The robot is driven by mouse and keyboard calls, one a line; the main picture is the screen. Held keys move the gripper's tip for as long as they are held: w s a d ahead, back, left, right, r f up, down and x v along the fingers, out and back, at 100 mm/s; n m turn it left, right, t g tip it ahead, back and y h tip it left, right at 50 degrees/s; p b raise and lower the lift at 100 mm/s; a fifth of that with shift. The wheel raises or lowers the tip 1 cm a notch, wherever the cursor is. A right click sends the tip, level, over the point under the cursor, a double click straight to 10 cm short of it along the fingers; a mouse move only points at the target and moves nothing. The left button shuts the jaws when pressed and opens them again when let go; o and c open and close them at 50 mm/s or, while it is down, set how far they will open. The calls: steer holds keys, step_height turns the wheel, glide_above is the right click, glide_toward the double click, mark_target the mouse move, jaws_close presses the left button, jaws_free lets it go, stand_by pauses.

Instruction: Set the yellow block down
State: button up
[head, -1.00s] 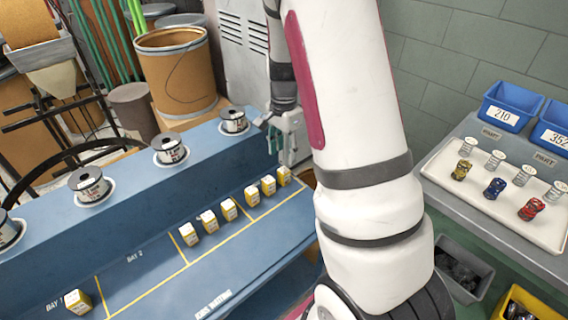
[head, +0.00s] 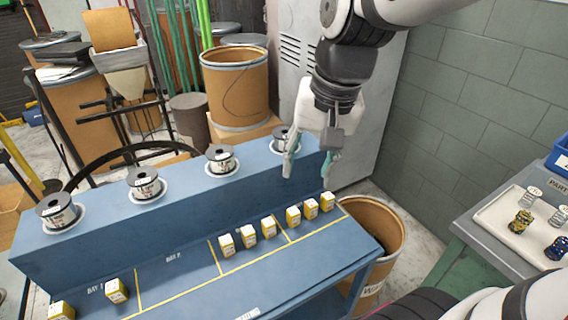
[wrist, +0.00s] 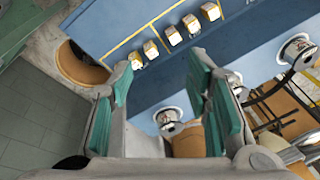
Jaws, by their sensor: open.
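Several small yellow-and-white blocks stand on the blue bench (head: 180,285). The rightmost block (head: 327,201) ends a row of three with the middle one (head: 311,209) and the left one (head: 293,216). My gripper (head: 308,168) is open and empty, pointing down above the bench's right end, apart from the blocks. In the wrist view its green-padded fingers (wrist: 160,75) are spread wide, and the nearest block (wrist: 135,60) shows beyond the left fingertip. I cannot tell which block the task means.
Another row of three blocks (head: 248,235) stands left of a yellow line. Spools (head: 220,158) sit along the raised ledge behind. A brown drum (head: 375,240) stands at the bench's right end. A grey table with a white tray (head: 500,228) is at the far right.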

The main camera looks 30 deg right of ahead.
steer(key=s+a+r+n+t, duration=0.1)
steer(key=s+a+n, duration=0.3)
steer(key=s, duration=0.6)
steer(key=shift+r+n+h, duration=0.2)
steer(key=shift+n+h, duration=0.1)
steer(key=shift+n, duration=0.8)
steer(key=shift+r+t, duration=0.3)
steer(key=shift+r, duration=0.1)
stand_by(2.6)
